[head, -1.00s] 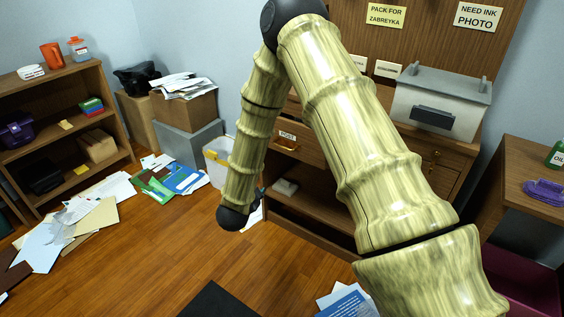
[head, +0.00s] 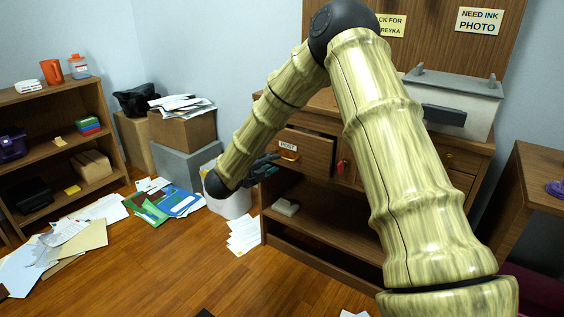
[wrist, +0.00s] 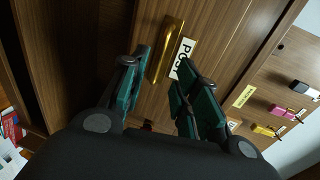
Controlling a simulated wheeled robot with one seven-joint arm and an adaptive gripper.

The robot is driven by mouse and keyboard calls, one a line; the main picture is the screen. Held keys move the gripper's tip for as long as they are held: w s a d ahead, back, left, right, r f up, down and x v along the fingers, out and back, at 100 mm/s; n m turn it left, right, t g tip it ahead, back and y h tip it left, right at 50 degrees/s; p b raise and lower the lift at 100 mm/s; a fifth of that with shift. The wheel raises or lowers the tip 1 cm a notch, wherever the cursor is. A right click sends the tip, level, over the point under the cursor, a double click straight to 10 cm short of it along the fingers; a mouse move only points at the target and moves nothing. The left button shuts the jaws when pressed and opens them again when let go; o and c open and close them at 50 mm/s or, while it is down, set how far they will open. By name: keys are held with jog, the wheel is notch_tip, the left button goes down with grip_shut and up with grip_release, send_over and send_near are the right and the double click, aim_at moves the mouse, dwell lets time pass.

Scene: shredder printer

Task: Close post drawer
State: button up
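The post drawer (head: 313,151) is a brown wooden drawer with a white POST label and a gold bar handle. It stands partly out of the desk, with a dark gap above its front. My gripper (head: 272,168) is just in front and left of the drawer front in the head view. In the wrist view, the gold handle (wrist: 165,48) runs lengthwise just beyond and between my gripper's fingertips (wrist: 166,72), beside the POST label (wrist: 182,58). The teal fingers are apart and nothing shows between their pads. Whether a fingertip touches the drawer is unclear.
The brown desk (head: 330,215) has an open shelf below the drawer, holding a small pale object (head: 286,207). A white bin (head: 232,203) stands left of it. Papers (head: 244,235) lie on the floor; the wooden floor in front is mostly clear.

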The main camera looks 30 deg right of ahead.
aim_at(282, 158)
jog(key=b+x, duration=0.2)
jog(key=x, duration=0.5)
jog(key=shift+w+d+f, duration=0.1)
jog(key=shift+d, duration=0.15)
grip_shut()
